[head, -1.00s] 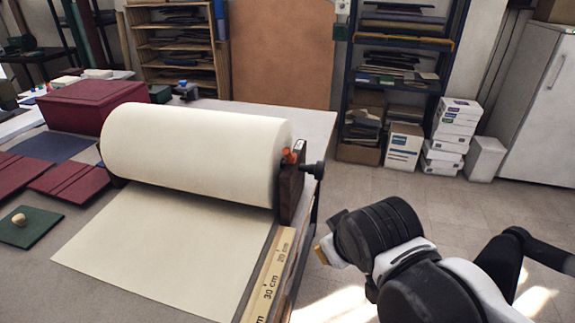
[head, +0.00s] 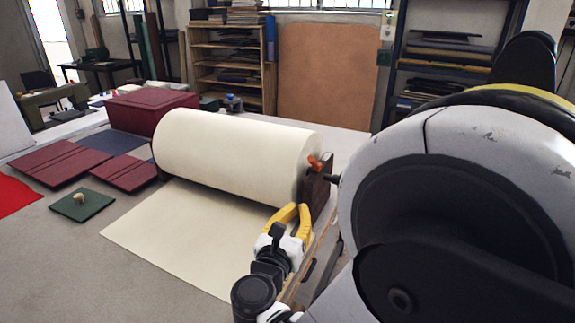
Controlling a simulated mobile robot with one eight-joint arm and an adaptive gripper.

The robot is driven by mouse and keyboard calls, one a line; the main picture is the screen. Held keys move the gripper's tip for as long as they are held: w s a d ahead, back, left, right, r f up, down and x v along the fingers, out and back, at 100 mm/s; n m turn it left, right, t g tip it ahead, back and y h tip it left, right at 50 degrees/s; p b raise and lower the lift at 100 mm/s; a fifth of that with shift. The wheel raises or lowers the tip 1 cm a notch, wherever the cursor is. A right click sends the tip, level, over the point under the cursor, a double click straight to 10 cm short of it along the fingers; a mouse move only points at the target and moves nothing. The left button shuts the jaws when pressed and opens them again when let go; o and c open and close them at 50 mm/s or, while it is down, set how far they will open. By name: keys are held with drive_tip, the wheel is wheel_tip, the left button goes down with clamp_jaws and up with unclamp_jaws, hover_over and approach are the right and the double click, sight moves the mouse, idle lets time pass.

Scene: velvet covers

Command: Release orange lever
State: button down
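The orange lever (head: 315,162) sits on top of the dark end block (head: 317,187) at the right end of the large cream roll (head: 235,152). It stands up at a tilt, and nothing touches it. My gripper (head: 299,209), with yellow fingers, is in front of the end block, over the right edge of the unrolled sheet. It is below and a little left of the lever in the picture, apart from it. The fingertips look close together, but the angle does not show whether they meet. I see nothing held.
My arm fills the right side and hides the floor there. Shelves (head: 228,65) stand behind.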

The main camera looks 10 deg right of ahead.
sight(308, 183)
drive_tip(key=shift+a, duration=0.15)
drive_tip(key=b+x, duration=0.2)
drive_tip(key=x, duration=0.8)
drive_tip(key=shift+w+d+r+b, duration=0.25)
drive_tip(key=shift+w+r, duration=0.4)
drive_tip(key=shift+r, duration=0.05)
drive_tip(key=shift+w+d+r+b, duration=0.25)
drive_tip(key=shift+w+r, duration=0.45)
drive_tip(key=shift+r, duration=0.15)
drive_tip(key=shift+r+p, duration=0.2)
drive_tip(key=shift+p, duration=0.45)
drive_tip(key=shift+g, duration=0.3)
